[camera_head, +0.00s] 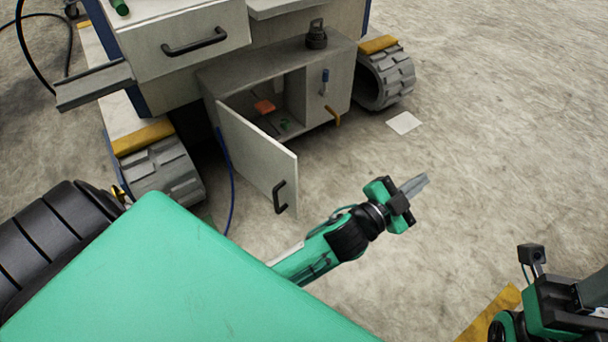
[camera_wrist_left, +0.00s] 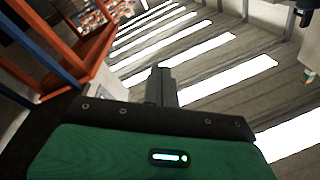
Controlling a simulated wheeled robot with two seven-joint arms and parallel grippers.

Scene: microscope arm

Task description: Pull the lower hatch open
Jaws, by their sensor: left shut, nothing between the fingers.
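The lower hatch (camera_head: 257,155) is a pale grey door on the low cabinet, with a black handle (camera_head: 280,197) near its free edge. It stands swung out wide from the cabinet, hinged at its left, and the inside shows. My left gripper (camera_head: 416,184) is to the right of the hatch, apart from the handle, with its grey fingers together and nothing between them. In the left wrist view the shut fingers (camera_wrist_left: 162,86) point away from the hatch, which I do not make out there. Part of my right arm shows at the lower right; its fingers are not visible.
The open cabinet (camera_head: 318,75) holds an orange item (camera_head: 264,107) and a small green item (camera_head: 286,125). An upper drawer (camera_head: 185,45) juts out above. Tracked wheels (camera_head: 385,78) flank the cabinet. A white sheet (camera_head: 404,123) lies on the floor; floor at right is clear.

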